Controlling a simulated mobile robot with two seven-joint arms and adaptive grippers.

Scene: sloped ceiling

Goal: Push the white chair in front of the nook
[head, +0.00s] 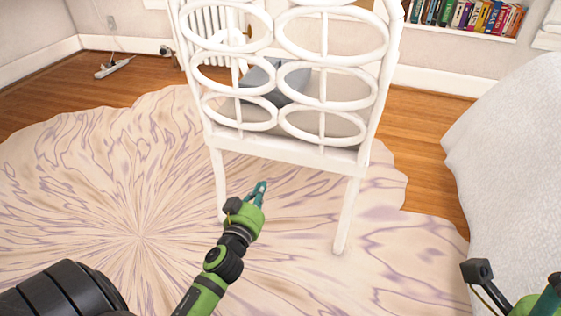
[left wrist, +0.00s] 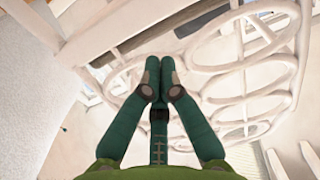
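The white chair (head: 290,152) stands upright on the rug with its back of open oval rings towards me. A grey-blue cushion (head: 262,82) shows through the rings on its seat. My left gripper (head: 262,188) is low, in front of the chair's lower back rail and between its rear legs in the picture; I cannot tell whether it touches the chair. In the left wrist view its fingertips (left wrist: 159,78) meet with nothing between them, and the chair's rings (left wrist: 235,70) show beyond. My right gripper (head: 552,290) is cut off at the lower right corner. I cannot make out which part is the nook.
A pale, purple-veined rug (head: 100,190) with a wavy edge covers much of the wooden floor (head: 415,130). A white-covered piece of furniture (head: 515,160) stands at the right. A bookshelf (head: 465,18) and a white radiator (head: 205,35) are at the back. A power strip (head: 115,67) lies at the far left.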

